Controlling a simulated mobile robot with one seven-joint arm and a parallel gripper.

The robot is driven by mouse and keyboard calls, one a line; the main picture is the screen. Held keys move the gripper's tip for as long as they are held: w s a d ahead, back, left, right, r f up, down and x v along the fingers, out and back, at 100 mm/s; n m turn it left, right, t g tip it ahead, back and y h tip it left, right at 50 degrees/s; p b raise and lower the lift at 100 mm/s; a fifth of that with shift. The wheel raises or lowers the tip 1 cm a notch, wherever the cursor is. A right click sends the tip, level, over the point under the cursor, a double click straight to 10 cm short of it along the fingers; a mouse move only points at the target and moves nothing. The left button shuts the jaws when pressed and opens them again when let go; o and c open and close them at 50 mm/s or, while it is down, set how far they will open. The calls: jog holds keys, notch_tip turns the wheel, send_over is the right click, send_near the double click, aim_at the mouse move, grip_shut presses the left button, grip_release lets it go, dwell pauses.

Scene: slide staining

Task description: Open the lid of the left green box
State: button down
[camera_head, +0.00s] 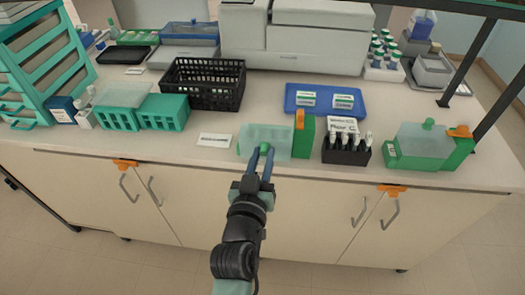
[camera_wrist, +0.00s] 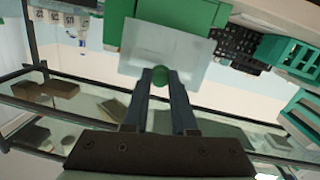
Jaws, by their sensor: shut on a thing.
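The left green box (camera_head: 304,137) stands at the front edge of the counter, with an orange clip (camera_head: 299,119) on top at its right end. Its pale translucent lid (camera_head: 250,137) shows as a flat panel left of the green end, and it also fills the upper middle of the wrist view (camera_wrist: 140,50). My gripper (camera_head: 266,152) is shut on the lid's round green knob (camera_wrist: 160,77), which sits between the fingertips. The lid hides much of the box, so I cannot tell how far it is raised.
To the right are a black vial holder (camera_head: 346,152) and another green box (camera_head: 440,160) with its lid on. A blue tray (camera_head: 325,92) lies behind. A black basket (camera_head: 203,90) and teal racks (camera_head: 163,115) stand left. A white label card (camera_head: 214,141) lies beside the lid.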

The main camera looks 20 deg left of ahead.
jog(key=p, duration=0.1)
jog(key=r+g+p, duration=0.1)
jog(key=p, duration=0.1)
jog(key=shift+w+a+r+p, duration=0.1)
jog(key=shift+w+r+p, duration=0.2)
jog(key=shift+w+g+p, duration=0.1)
jog(key=shift+g+p, duration=0.2)
jog(key=shift+p, duration=0.25)
jog(key=shift+f, duration=0.1)
jog(key=shift+h, duration=0.3)
jog(key=c, duration=0.7)
grip_release()
jog(key=v, duration=1.3)
jog(key=shift+b, duration=0.35)
